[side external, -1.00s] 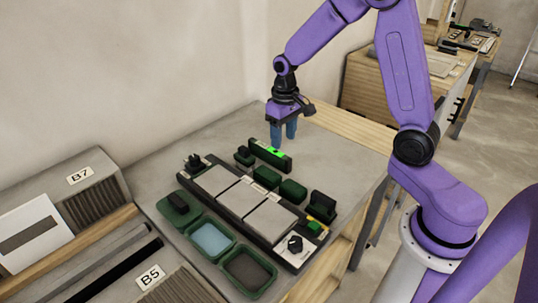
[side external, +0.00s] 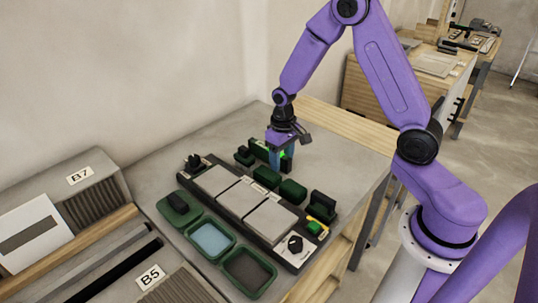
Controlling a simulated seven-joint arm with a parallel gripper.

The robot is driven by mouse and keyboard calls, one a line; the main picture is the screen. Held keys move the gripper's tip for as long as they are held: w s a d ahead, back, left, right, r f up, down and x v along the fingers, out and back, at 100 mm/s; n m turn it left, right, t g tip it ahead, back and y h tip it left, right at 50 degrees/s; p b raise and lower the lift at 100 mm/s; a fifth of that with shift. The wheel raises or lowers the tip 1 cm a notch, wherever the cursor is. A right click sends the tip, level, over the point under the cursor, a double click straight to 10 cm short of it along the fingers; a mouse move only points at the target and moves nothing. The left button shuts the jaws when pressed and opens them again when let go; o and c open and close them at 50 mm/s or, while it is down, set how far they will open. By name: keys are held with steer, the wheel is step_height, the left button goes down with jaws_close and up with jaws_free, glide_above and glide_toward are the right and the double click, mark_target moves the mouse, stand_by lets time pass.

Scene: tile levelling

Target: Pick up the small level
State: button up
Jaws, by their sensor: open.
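The small level is a dark green bar with a bright green vial (side external: 282,154). It lies on the grey bench top (side external: 330,150), behind the row of pale tiles. The fingers hide part of the level. I cannot tell whether they touch it.
A dark tray with three pale tiles (side external: 241,197) lies in front. Green blocks (side external: 293,190) stand between it and the level. Green-rimmed trays (side external: 211,239) lie at the front. The bench is clear to the right of the level.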

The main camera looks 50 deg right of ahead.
jaws_close()
steer(key=shift+r, duration=0.1)
